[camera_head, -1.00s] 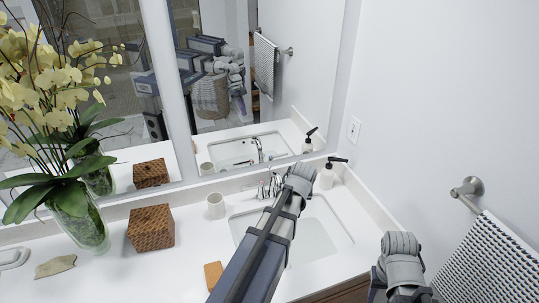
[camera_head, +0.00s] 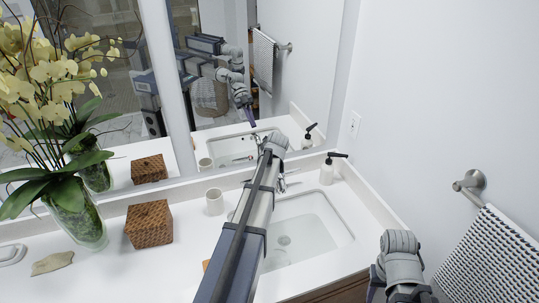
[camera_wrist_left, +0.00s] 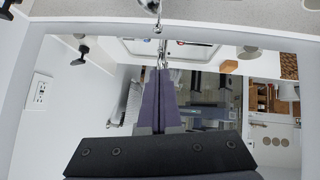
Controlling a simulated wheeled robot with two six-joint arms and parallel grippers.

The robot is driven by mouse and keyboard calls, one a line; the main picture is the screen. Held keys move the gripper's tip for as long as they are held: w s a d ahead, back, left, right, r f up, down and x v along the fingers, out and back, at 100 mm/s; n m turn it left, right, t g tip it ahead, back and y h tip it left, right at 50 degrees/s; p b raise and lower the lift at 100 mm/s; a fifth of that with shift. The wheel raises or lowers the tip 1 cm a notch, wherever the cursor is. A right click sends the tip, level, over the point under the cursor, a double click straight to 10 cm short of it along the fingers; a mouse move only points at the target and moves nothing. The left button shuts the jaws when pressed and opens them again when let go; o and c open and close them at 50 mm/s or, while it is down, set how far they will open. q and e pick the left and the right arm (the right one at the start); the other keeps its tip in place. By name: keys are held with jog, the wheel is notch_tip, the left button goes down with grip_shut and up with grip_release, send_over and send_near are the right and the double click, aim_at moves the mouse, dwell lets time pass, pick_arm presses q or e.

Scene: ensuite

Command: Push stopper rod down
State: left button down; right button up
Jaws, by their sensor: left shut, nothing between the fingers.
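The chrome faucet (camera_head: 281,184) stands behind the sink (camera_head: 318,228), partly covered by my left arm in the head view. I cannot make out the stopper rod there. In the left wrist view, a thin chrome piece with a small round end (camera_wrist_left: 157,27) hangs at the top centre; I cannot tell whether it is the stopper rod or part of the faucet. My left gripper (camera_wrist_left: 160,74) is shut and empty, its tips apart from that piece in the picture. Its fingers are hidden by my arm in the head view. Only my right arm's links show, at the lower right.
A soap pump (camera_head: 328,170) stands right of the faucet. A white cup (camera_head: 214,202), a woven box (camera_head: 149,224) and an orchid vase (camera_head: 80,220) stand to the left. The mirror (camera_head: 225,75) rises behind the counter. A towel (camera_head: 492,262) hangs at right.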

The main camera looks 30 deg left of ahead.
pick_arm(q)
jog(key=w+a+f+b, duration=0.3)
jog(key=w+f+b, duration=0.2)
jog(key=f+b, duration=0.3)
jog(key=shift+f, duration=0.45)
jog(key=f+b, duration=0.3)
jog(key=shift+s+d, duration=0.15)
jog(key=shift+s, duration=0.05)
